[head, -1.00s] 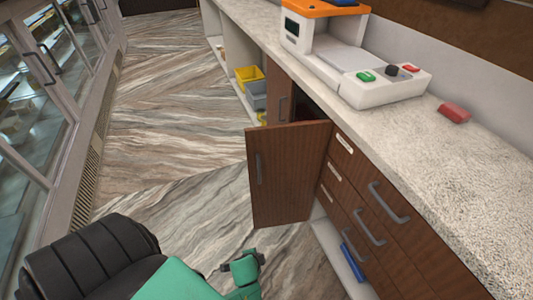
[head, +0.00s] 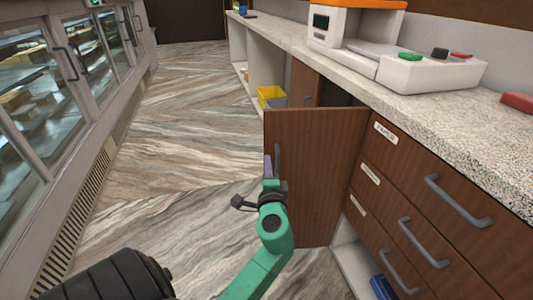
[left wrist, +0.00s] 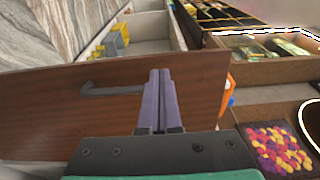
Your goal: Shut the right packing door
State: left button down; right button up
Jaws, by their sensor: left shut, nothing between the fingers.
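The right packing door (head: 322,170) is a brown wood panel, standing open and jutting out from the counter front into the aisle. Its grey bar handle (head: 277,160) is near its free edge. My left gripper (head: 268,167) is shut and empty, its purple fingers upright beside the free edge and handle. In the left wrist view, the shut fingers (left wrist: 160,98) overlap the door panel (left wrist: 40,112), right of the handle (left wrist: 112,90). I cannot tell whether they touch the door. My right gripper is not in view.
Drawers (head: 420,205) with grey handles lie right of the door. A yellow bin (head: 271,97) sits in the open shelving beyond. A white machine (head: 425,68) stands on the counter. Glass display cases (head: 30,95) line the left; the floor between is clear.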

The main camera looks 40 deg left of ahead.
aim_at(266, 147)
pick_arm(q)
jog(key=x, duration=0.5)
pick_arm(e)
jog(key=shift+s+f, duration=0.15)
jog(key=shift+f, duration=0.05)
pick_arm(q)
jog(key=shift+w, duration=0.1)
